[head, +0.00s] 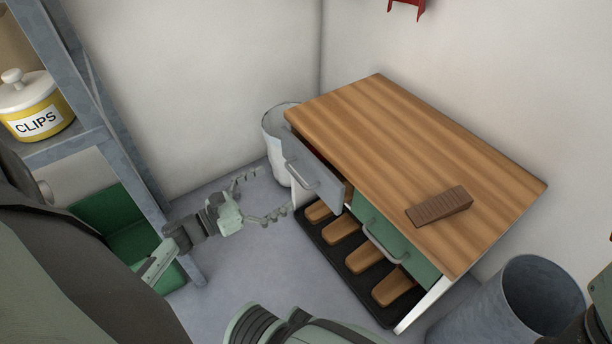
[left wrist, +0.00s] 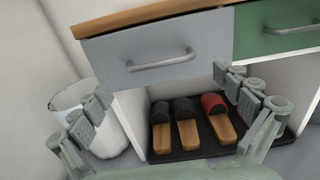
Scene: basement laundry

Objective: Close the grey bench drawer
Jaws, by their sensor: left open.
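The grey bench drawer (head: 314,182) is pulled partway out of the wooden-topped bench (head: 400,140), left of the green drawer (head: 388,236). Its bar handle (head: 299,174) faces my left gripper. The grey drawer front also shows in the left wrist view (left wrist: 150,50), with its handle (left wrist: 160,61) across the middle. My left gripper (head: 262,196) is open and empty, in front of the grey drawer and apart from it. In the left wrist view the spread fingers (left wrist: 162,97) show below the handle. My right gripper is not in view.
Slippers (left wrist: 188,125) lie on a black tray (head: 345,268) under the bench. A white bin (head: 275,146) stands left of the bench, a grey bin (head: 500,312) at its right. A brown wedge (head: 440,206) lies on top. A metal shelf (head: 120,130) stands left.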

